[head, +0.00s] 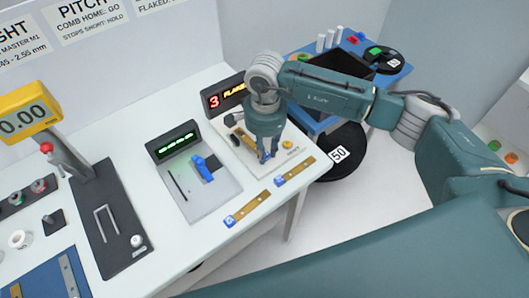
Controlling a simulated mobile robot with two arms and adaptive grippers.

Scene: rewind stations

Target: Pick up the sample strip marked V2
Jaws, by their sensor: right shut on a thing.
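Two brass-coloured strips with blue end blocks lie at the front edge of the white table: the left strip (252,207) and the right strip (298,169). The marks on their blue ends are too small to read, so I cannot tell which is V2. My right gripper (264,158) points down over the pale plate of the station with the red 3 display, behind and left of the right strip. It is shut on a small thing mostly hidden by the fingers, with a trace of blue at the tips. My left gripper is not in view.
A grey station with a blue lever (204,168) and green display (176,141) stands left of the gripper. A yellow gauge (27,110) stands at far left. A blue table (388,77) with a black tray is behind my right arm. A black disc marked 50 (336,166) is below it.

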